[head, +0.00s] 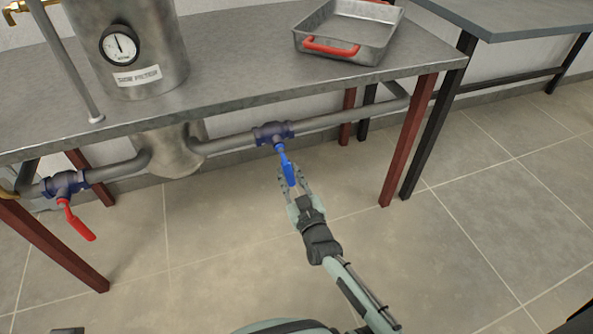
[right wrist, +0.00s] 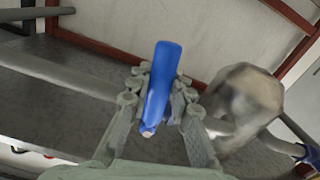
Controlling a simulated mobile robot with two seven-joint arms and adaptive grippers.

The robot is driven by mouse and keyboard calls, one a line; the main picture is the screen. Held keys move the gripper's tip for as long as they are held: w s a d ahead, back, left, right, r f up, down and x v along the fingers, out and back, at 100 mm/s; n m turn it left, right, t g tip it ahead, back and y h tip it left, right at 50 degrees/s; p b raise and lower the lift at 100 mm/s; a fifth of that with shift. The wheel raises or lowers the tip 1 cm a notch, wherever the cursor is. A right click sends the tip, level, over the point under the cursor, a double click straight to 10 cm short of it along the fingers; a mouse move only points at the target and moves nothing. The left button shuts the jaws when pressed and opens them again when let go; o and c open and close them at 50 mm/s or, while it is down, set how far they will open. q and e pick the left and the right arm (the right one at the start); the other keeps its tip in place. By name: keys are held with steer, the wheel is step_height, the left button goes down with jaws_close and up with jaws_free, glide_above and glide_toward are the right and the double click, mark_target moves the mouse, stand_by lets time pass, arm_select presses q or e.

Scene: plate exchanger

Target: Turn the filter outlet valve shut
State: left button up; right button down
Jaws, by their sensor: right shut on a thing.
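A blue-handled valve (head: 273,132) sits on the grey pipe to the right of the filter vessel (head: 140,45). Its blue lever (head: 287,166) points down and slightly right, crosswise to the pipe. My right gripper (head: 294,186) is shut on this lever from below, with a finger on each side. In the right wrist view the blue lever (right wrist: 162,80) stands between the fingers (right wrist: 157,97). A red-handled valve (head: 64,184) is on the pipe left of the vessel, its red lever (head: 77,222) hanging down and right. My left gripper is not in view.
The pipes run under a grey table (head: 235,65) with red legs (head: 408,140). A metal tray with red handles (head: 350,30) stands on the table. A round gauge (head: 119,45) is on the vessel. The tiled floor in front is clear.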

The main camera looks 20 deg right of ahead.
steer(key=shift+a+m, duration=1)
steer(key=shift+m, duration=0.1)
steer(key=c, duration=1.3)
jaws_free()
steer(key=shift+c, duration=0.2)
steer(key=shift+f, duration=0.1)
steer(key=shift+d, duration=0.15)
